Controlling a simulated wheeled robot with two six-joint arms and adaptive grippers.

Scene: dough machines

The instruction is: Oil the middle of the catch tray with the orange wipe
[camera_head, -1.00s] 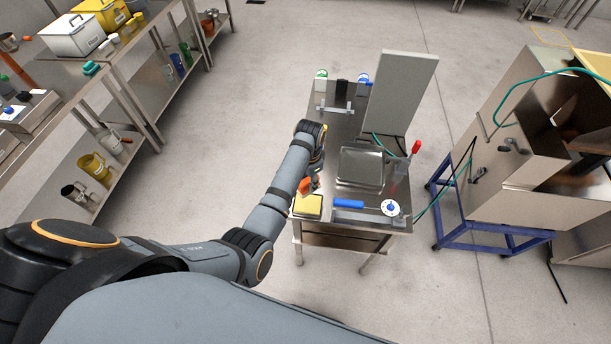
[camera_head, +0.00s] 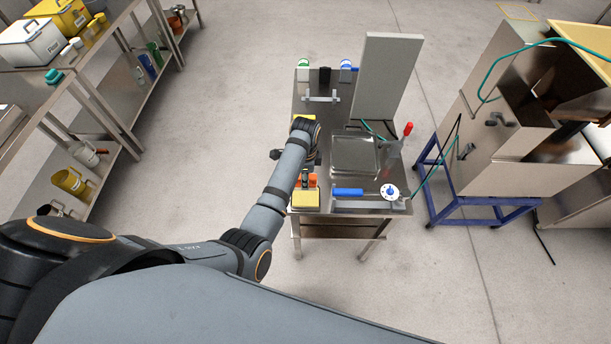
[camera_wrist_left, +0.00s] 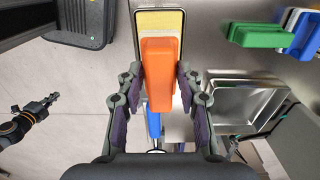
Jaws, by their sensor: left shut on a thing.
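The orange wipe (camera_wrist_left: 160,72) is a block between the fingers of my left gripper (camera_wrist_left: 160,88), which is shut on it. In the head view, the gripper (camera_head: 306,180) is at the near left of the steel table, by a yellow pad (camera_head: 305,199) in a dark-rimmed holder. The wrist view shows the pad (camera_wrist_left: 160,20) just past the wipe; contact cannot be made out. The catch tray (camera_head: 356,155), a square shallow metal tray, is right of the gripper and also in the wrist view (camera_wrist_left: 245,100). My right gripper (camera_wrist_left: 46,103) shows small at the left of the wrist view, its jaws unclear.
A blue handle (camera_head: 348,191) and a white dial (camera_head: 389,191) are at the table's near edge. A red-tipped lever (camera_head: 407,130) stands right of the tray. A tall grey panel (camera_head: 386,78) rises behind it. Green-and-white (camera_head: 303,70) and blue-and-white (camera_head: 346,70) items stand at the far end.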

